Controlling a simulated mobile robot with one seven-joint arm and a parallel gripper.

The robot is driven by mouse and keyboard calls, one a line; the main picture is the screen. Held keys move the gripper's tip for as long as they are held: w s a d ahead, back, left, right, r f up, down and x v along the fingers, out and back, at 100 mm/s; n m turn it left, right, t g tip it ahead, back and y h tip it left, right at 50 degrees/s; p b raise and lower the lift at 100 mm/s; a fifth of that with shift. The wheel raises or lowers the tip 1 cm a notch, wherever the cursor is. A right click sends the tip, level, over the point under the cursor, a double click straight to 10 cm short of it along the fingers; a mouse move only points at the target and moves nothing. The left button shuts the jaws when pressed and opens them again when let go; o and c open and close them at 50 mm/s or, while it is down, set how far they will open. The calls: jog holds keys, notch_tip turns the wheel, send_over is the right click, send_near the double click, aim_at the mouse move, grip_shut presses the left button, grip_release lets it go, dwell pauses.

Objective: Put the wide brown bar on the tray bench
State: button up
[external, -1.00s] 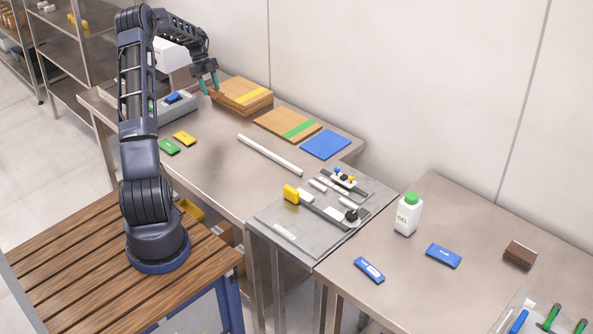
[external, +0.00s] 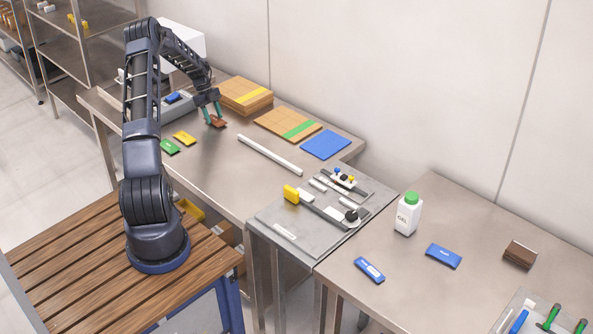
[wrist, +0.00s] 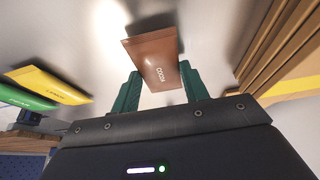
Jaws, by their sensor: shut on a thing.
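The wide brown bar (external: 217,123) is a flat reddish-brown piece, and in the wrist view its face (wrist: 158,58) carries a white label that seems to read COCOA. My gripper (external: 212,112) is shut on it, with one green finger at each side in the wrist view (wrist: 159,86). The bar is at or just above the left steel bench (external: 215,155); I cannot tell whether it touches. It is right of the yellow packet (external: 185,138) and in front of the stacked boards (external: 240,104).
A green packet (external: 169,146) lies near the yellow one. A white rod (external: 269,155), a board with a green stripe (external: 280,124) and a blue mat (external: 325,144) lie to the right. A dark brown block (external: 520,254) and a white bottle (external: 407,217) stand on the right bench.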

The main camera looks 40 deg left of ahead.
jog(key=shift+f, duration=0.15)
jog(key=o, duration=1)
jog(key=v, duration=1.2)
